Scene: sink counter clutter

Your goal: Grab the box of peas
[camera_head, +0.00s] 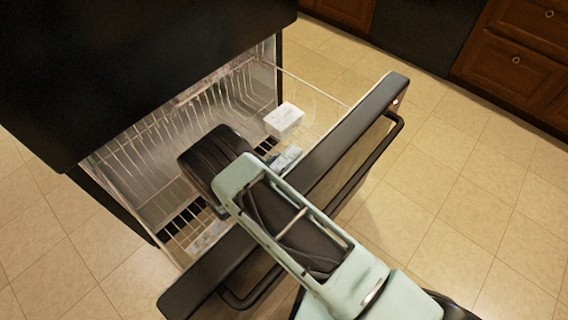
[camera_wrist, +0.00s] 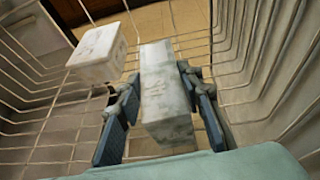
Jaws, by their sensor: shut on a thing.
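A pale grey-white box (camera_wrist: 158,66) stands between the fingers of my gripper (camera_wrist: 162,92) in the wrist view. The gripper is shut on its sides. Faint marks show on the box, but I cannot read whether it is the box of peas. In the head view, part of a pale bluish box (camera_head: 286,157) shows beside my wrist inside the drawer. My arm hides the fingers there.
A second white box (camera_wrist: 98,52) lies to the left of the held one; it also shows in the head view (camera_head: 284,119). The wire basket (camera_head: 150,133) surrounds both boxes. The open drawer's front (camera_head: 345,150) lies under my arm.

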